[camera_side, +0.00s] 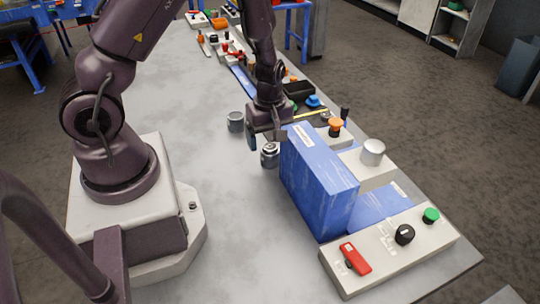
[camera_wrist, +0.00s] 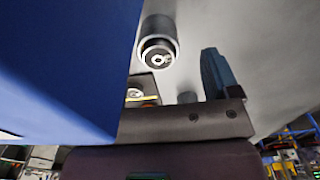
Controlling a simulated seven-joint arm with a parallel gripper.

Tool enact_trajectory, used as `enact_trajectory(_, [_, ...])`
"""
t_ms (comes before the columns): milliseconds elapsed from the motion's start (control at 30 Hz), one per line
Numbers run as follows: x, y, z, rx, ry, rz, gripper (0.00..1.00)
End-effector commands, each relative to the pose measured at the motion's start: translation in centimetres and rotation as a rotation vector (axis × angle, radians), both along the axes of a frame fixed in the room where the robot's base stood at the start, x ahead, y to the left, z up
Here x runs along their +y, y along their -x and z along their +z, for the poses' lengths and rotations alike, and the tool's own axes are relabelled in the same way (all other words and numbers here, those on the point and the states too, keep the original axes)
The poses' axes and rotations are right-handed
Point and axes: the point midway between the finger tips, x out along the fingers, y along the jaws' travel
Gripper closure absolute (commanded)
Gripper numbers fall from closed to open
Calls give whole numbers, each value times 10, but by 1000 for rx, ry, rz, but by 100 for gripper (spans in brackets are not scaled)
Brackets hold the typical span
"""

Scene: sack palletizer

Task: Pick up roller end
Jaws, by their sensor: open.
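The roller end (camera_side: 270,155), a short metal cylinder with a stepped, ringed top, stands upright on the grey table just left of the blue box. It also shows at the top middle of the wrist view (camera_wrist: 158,45). My gripper (camera_side: 268,138) points down behind and slightly above it in the side view, with nothing seen between its jaws. One dark finger shows right of the roller end in the wrist view; the other finger cannot be made out there. The exact gap between gripper and roller end is hard to judge.
A tall blue box (camera_side: 315,180) stands close to the right of the roller end and fills the wrist view's left side. A plain grey cylinder (camera_side: 236,122) stands to the left. A control panel (camera_side: 375,265) lies at front right. The table's left middle is clear.

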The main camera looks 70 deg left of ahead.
Motion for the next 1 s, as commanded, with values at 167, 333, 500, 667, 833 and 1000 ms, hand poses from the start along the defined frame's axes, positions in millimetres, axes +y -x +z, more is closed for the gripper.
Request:
enact_trajectory(167, [0,0,-12,0,0,0,18])
enact_trajectory(333, [3,-1,-35,3,1,1,18])
enact_trajectory(500, [4,-2,-57,1,1,-1,18])
enact_trajectory(667, [4,-2,-63,-1,1,-1,18])
enact_trajectory(833, [4,-3,-62,-1,1,-2,23])
enact_trajectory(1000, [3,-3,-62,-1,0,-2,62])
